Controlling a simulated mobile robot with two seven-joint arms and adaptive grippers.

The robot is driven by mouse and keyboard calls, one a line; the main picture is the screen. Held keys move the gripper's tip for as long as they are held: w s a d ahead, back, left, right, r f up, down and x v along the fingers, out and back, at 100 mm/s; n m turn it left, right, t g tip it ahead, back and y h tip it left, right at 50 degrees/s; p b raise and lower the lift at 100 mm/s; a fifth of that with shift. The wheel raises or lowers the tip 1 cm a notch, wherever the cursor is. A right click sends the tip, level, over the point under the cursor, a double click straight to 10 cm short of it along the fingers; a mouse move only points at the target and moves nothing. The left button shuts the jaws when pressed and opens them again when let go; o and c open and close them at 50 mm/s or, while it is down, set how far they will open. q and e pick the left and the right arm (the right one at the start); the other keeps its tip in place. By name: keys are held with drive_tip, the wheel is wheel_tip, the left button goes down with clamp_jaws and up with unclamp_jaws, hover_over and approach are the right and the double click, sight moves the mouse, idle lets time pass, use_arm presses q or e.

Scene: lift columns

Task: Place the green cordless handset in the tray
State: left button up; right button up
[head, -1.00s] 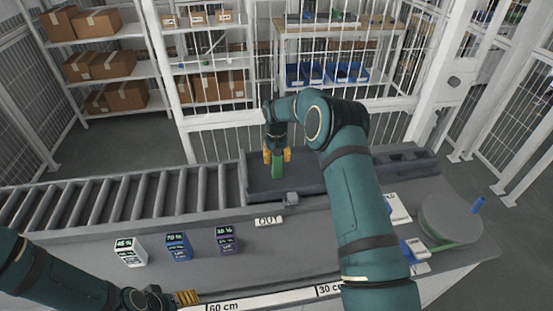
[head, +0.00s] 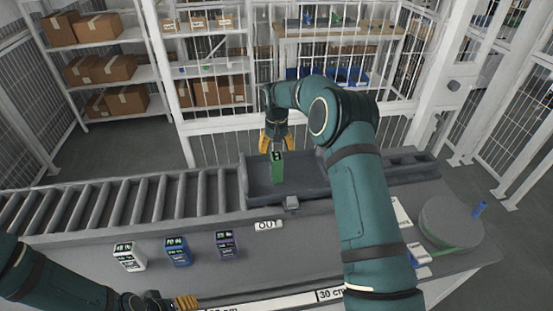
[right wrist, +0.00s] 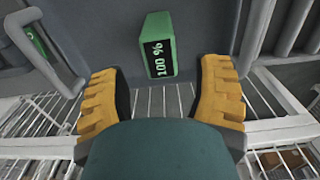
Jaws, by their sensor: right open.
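The green handset (head: 277,170) stands in the dark grey tray (head: 315,183) behind the OUT label; its display reads 100 % in the right wrist view (right wrist: 160,45). My right gripper (head: 276,148) is open just above and behind the handset. In the right wrist view its yellow fingers are spread apart, with the handset beyond their tips and clear of them. My left gripper (head: 187,302) is low at the bottom edge, with only its yellow fingers partly showing, so its opening is unclear.
White (head: 129,256), blue (head: 178,251) and purple (head: 228,244) handsets stand on the grey counter at the left. A roller conveyor (head: 120,205) runs left of the tray. A round grey disc (head: 450,222) is at the right. A mesh fence stands behind.

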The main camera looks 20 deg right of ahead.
wheel_tip(320, 180, up, 5)
drive_tip(key=shift+r, duration=0.2)
idle(0.6)
